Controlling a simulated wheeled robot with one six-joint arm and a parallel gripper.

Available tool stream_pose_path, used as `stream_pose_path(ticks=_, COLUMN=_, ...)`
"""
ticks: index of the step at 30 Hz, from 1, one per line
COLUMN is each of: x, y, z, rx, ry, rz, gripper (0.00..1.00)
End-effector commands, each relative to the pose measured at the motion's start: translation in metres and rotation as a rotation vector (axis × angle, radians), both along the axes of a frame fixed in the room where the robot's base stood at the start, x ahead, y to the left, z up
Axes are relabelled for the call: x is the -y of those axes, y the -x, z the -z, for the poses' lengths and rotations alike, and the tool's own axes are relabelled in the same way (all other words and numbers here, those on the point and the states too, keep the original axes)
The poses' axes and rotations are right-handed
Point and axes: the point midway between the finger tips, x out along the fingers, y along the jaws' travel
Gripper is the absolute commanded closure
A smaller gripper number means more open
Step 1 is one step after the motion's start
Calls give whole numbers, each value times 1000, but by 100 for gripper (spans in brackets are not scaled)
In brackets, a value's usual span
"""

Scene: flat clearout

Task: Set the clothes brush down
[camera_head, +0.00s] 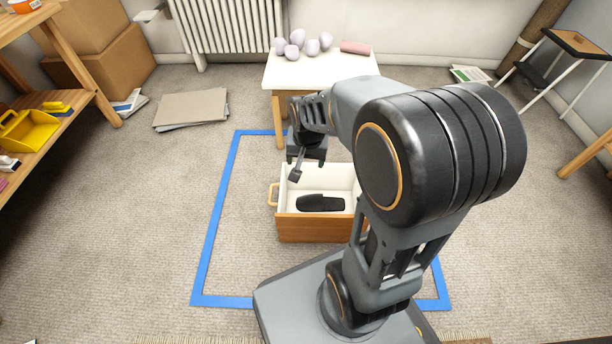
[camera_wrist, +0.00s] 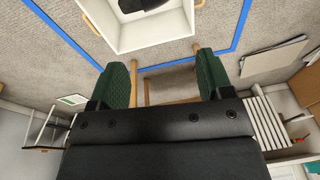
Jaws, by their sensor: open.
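A dark, elongated object, which looks like the clothes brush (camera_head: 320,202), lies on the floor of a wooden box (camera_head: 308,228) with a white inside. Part of the brush also shows at the top edge of the wrist view (camera_wrist: 146,5). My gripper (camera_head: 298,172) is above the box's far left part, apart from the brush. In the wrist view my gripper (camera_wrist: 162,72) has its green-padded fingers spread wide with nothing between them. My arm hides the box's right side.
Blue tape (camera_head: 213,222) outlines a floor area around the box. A white-topped table (camera_head: 320,72) behind it holds several pale lilac rounded things and a pink roll (camera_head: 356,47). Flat cardboard (camera_head: 191,108) lies at left. Carpet left of the box is clear.

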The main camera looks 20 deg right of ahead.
Motion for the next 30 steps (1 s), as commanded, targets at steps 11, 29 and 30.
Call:
stream_pose_path(ticks=11, x=-41, y=84, z=-50, rx=53, ry=72, rz=-452, gripper=27)
stream_pose_path(ticks=29, x=-42, y=93, z=-59, rx=60, ry=81, rz=-503, gripper=27)
stream_pose_path(ticks=30, x=-42, y=92, z=-63, rx=63, ry=81, rz=-502, gripper=27)
